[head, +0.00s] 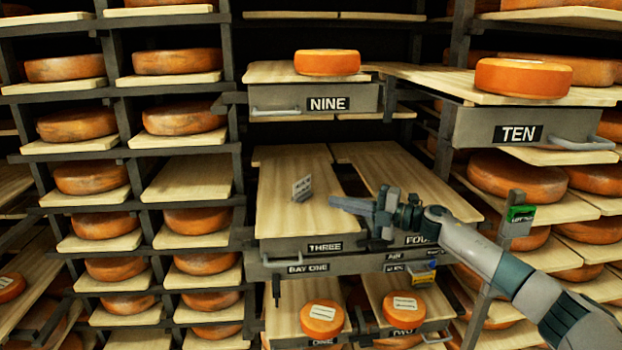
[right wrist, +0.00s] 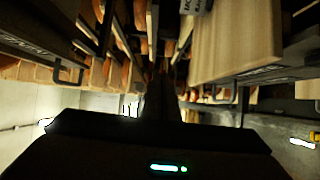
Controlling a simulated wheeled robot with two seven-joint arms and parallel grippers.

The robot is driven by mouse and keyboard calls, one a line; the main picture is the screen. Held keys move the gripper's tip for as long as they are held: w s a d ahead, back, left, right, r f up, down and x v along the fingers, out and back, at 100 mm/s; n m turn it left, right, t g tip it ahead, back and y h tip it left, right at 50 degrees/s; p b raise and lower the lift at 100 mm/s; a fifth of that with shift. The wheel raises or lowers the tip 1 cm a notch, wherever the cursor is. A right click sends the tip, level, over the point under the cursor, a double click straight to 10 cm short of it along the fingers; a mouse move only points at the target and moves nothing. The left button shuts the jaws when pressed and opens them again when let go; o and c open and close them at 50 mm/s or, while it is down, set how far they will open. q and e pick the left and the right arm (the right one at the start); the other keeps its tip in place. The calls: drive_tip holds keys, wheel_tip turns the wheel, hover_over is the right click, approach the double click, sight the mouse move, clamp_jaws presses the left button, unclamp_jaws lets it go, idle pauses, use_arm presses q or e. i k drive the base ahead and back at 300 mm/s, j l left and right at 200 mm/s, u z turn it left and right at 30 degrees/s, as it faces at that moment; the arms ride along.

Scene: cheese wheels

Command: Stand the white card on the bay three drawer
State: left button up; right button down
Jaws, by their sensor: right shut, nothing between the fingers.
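In the right wrist view a light card with dark letters (right wrist: 194,5) shows at the top edge, partly cut off, by the wooden board (right wrist: 235,45). My left gripper is not in view.
Drawer FOUR (head: 375,165) is beside drawer THREE, under my right arm. Above, the NINE drawer (head: 350,98) and the pulled-out TEN drawer (head: 470,128) carry orange cheese wheels. Lower drawers hold labelled wheels (head: 322,318). A green-and-black tag (head: 520,214) is on a post at right.

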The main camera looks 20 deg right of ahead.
sight(302, 188)
drive_tip(key=i, duration=1.4)
